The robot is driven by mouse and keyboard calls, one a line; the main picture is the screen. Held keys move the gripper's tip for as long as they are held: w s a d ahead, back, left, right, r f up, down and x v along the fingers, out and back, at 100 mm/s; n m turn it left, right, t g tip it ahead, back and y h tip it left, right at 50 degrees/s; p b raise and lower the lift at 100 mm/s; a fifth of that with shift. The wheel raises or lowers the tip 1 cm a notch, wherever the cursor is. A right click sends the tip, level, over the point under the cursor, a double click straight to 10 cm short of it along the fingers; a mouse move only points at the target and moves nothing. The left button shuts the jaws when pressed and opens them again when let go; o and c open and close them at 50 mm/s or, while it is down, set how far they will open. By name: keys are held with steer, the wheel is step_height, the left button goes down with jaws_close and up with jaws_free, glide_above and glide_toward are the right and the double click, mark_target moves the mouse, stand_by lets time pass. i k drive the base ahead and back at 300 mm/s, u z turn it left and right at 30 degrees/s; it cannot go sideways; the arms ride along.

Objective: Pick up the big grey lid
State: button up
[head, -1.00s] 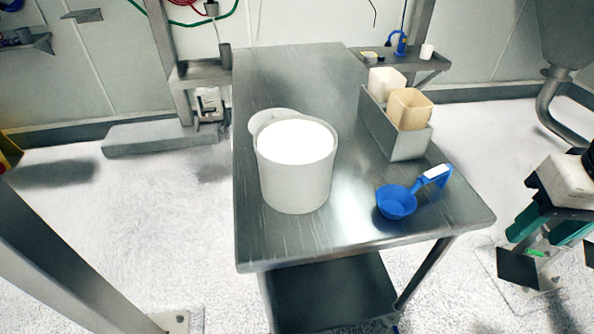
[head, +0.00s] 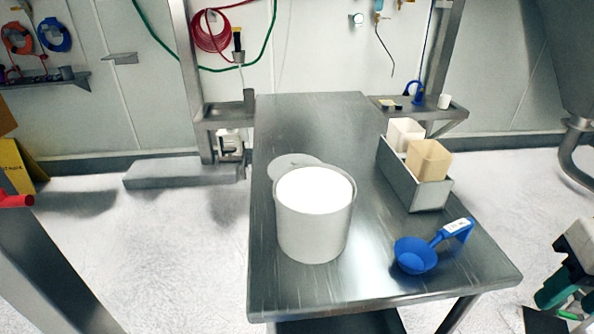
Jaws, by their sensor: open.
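The big grey lid (head: 288,165) lies flat on the steel table, behind a large bucket. The bucket (head: 312,228) is pale grey, stands upright and is filled with something bright white. It hides the near part of the lid. My gripper is not in view.
The steel table (head: 345,290) also carries a blue scoop (head: 415,256) at the front right and a grey bin (head: 415,185) holding a white container (head: 404,132) and a beige container (head: 429,160). The table's back half and front left are clear. A post (head: 30,260) stands at left.

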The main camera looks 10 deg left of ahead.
mark_target(280, 165)
steer(key=u, duration=0.05)
steer(key=k, duration=0.4)
steer(key=u, duration=1.1)
steer(key=i, duration=0.75)
steer(key=z, duration=0.55)
